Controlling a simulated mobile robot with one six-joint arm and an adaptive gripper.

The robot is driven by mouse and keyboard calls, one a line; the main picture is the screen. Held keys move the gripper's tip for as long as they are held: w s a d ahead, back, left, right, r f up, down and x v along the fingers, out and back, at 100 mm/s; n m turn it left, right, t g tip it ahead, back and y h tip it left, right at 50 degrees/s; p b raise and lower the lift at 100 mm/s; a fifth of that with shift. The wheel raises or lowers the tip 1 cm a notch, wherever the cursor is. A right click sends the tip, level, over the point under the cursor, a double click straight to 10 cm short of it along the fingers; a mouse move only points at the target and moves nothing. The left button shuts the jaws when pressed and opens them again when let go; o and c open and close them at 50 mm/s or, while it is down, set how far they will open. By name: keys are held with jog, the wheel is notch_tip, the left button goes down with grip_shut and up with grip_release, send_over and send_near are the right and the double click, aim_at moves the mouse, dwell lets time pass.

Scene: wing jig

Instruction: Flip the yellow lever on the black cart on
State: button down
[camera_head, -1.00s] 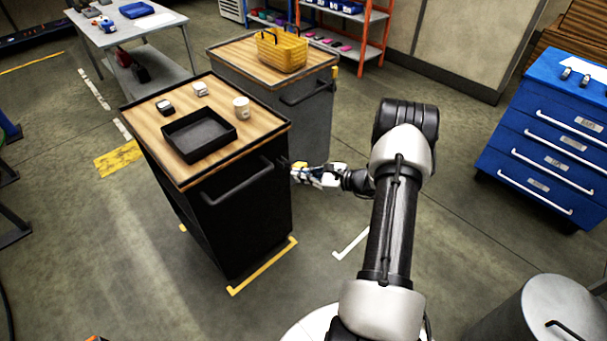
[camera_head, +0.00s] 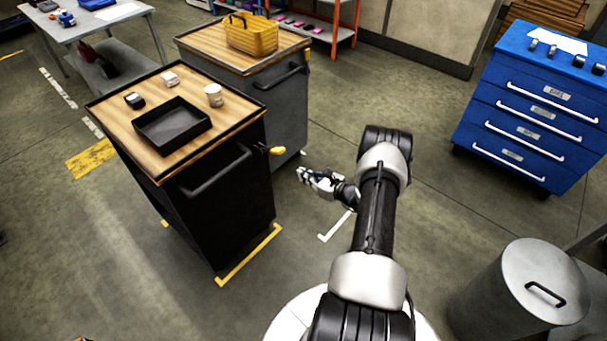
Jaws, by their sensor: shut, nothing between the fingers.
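The black cart (camera_head: 205,222) stands left of centre with a wooden top and a black handle bar on its front. The yellow lever (camera_head: 277,150) sticks out to the right from the cart's upper right corner, about level. My gripper (camera_head: 301,173) is to the right of the lever and a little lower in the picture. It is shut and empty, apart from the lever with a gap of floor showing between them. The lever's base is small and dark, so its details are hard to see.
On the cart's top are a black tray (camera_head: 148,139), a white cup (camera_head: 214,95) and two small blocks. A grey cart (camera_head: 281,110) with a yellow basket (camera_head: 252,38) stands just behind. A blue drawer cabinet (camera_head: 520,128) and a grey bin (camera_head: 505,300) are at the right.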

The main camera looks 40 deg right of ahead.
aim_at(271, 150)
jog(key=w+r+b, duration=0.1)
jog(key=w+b, duration=0.1)
jog(key=w, duration=0.7)
jog(key=shift+a+r+b, duration=0.2)
jog(key=shift+a+b, duration=0.15)
jog(key=shift+b, duration=0.05)
jog(key=shift+r, duration=0.15)
